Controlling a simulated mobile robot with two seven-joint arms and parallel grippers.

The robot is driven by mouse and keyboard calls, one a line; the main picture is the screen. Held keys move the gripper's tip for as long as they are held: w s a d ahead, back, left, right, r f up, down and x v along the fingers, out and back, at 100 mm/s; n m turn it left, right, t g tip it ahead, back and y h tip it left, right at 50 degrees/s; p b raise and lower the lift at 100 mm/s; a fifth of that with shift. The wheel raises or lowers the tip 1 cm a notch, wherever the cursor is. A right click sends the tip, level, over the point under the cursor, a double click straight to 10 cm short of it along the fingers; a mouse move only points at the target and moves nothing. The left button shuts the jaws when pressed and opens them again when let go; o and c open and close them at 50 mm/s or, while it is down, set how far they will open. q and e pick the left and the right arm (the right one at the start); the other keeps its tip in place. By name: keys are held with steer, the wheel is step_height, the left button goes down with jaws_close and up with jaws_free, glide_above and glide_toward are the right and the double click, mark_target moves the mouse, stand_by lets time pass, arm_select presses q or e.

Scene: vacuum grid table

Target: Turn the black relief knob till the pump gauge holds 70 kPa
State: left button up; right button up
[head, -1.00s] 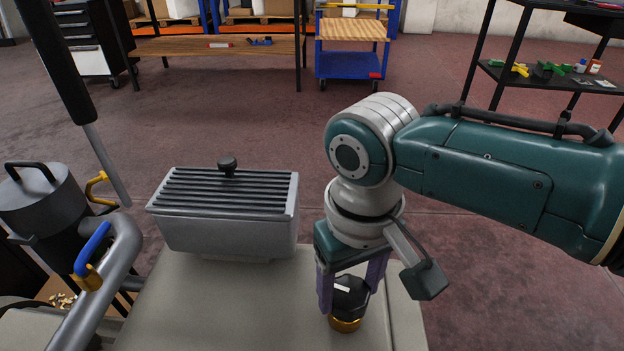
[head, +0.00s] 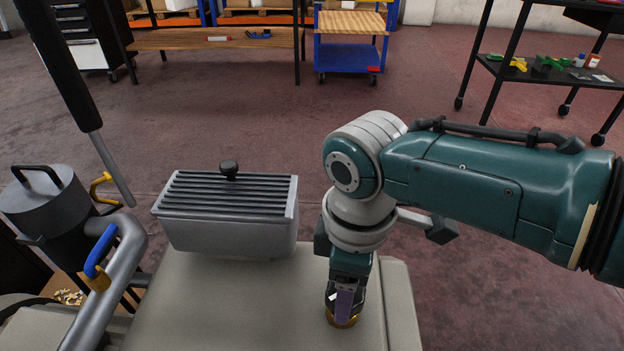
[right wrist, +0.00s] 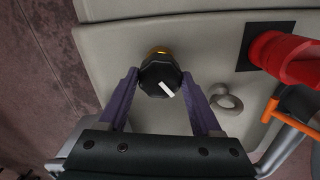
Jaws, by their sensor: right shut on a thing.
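The black relief knob (right wrist: 158,76) with a white pointer mark sits on a brass base (head: 342,319) on the pale housing top. In the right wrist view its white mark points to the lower right. My right gripper (right wrist: 158,84) is shut on the knob, one purple finger on each side. In the head view the gripper (head: 345,297) points down over the knob and a finger hides part of it. The pump gauge is not visible in either view, so its reading cannot be told. My left gripper is not in view.
A grey finned box (head: 228,212) with a small black knob stands left of my right arm on the pale housing (head: 240,300). A grey pipe with a blue-handled lever (head: 100,250) is at left. The right wrist view shows a red part (right wrist: 285,58) and a metal eyebolt (right wrist: 226,101).

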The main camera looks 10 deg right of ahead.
steer(key=shift+n, duration=1.3)
steer(key=o, duration=1.4)
step_height(320, 180, up, 9)
steer(key=p, duration=0.5)
steer(key=shift+r+p, duration=0.35)
steer(key=shift+r, duration=0.1)
